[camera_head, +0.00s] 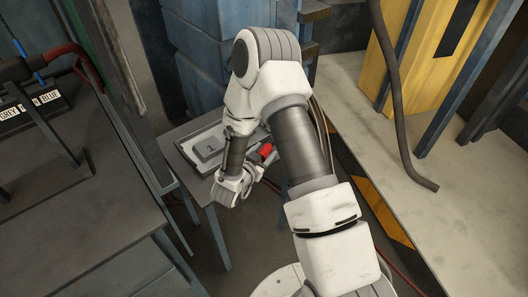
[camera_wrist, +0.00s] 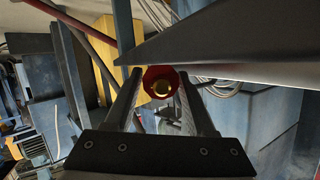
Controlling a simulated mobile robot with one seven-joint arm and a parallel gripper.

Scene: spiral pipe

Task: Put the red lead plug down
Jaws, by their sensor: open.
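The red lead plug (camera_head: 265,150) shows in the head view at the front right edge of a small grey table. In the wrist view, the plug (camera_wrist: 160,73) is seen end-on, a red ring with a gold-coloured centre. My gripper (camera_head: 257,162) is at the plug, low beside the table edge. In the wrist view my gripper (camera_wrist: 159,92) is open, with a finger on each side of the plug. I cannot tell whether either finger touches it. Its far end and any support under it are hidden.
The small table (camera_head: 175,133) bears a tray (camera_head: 185,150) with a grey block (camera_head: 210,148). Its dark edge (camera_wrist: 240,45) passes close above my fingers in the wrist view. A dark bench (camera_head: 75,215) stands left; a pale platform (camera_head: 450,220) lies right. A blue cabinet (camera_head: 190,45) is behind.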

